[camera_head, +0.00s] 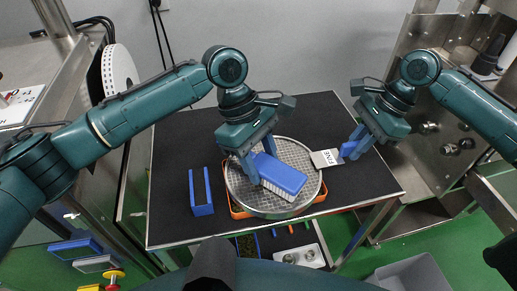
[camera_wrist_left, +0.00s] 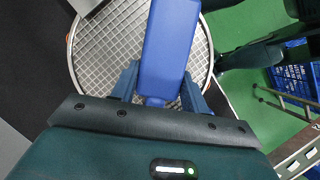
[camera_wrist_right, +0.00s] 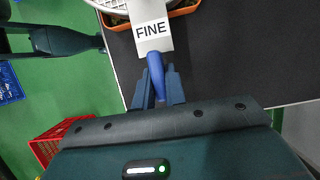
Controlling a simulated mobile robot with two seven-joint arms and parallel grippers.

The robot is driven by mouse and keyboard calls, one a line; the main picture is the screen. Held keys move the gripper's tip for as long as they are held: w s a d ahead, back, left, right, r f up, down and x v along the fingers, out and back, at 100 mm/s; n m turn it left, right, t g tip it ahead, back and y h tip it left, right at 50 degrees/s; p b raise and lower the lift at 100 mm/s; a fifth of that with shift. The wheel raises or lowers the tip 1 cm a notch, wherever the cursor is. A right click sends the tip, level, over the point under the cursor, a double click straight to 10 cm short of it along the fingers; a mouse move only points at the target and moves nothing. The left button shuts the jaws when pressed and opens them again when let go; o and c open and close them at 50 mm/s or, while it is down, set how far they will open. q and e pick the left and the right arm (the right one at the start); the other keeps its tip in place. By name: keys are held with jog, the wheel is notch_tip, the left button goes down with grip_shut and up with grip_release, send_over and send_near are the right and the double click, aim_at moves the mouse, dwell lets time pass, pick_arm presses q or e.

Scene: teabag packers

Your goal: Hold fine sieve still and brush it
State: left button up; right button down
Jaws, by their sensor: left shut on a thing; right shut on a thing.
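The fine sieve (camera_head: 240,193) is a round metal mesh pan on the black table, over an orange rim. Its tag reading FINE (camera_head: 326,158) points right and also shows in the right wrist view (camera_wrist_right: 151,29). My right gripper (camera_head: 351,150) is shut on the blue handle (camera_wrist_right: 155,72) behind the tag. A blue brush (camera_head: 284,175) with pale bristles lies across the mesh. My left gripper (camera_head: 256,165) is shut on its blue handle, also seen in the left wrist view (camera_wrist_left: 170,45). Bristle contact with the mesh is hard to tell.
A blue U-shaped holder (camera_head: 202,208) stands empty left of the sieve. The black tabletop (camera_head: 180,150) is otherwise mostly clear around the sieve. Steel machines stand on both sides. A grey bin (camera_head: 412,272) sits on the green floor at the lower right.

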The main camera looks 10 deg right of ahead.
pick_arm(q)
jog(key=shift+s, duration=0.9)
jog(key=shift+w+r, duration=0.1)
jog(key=shift+r, duration=4)
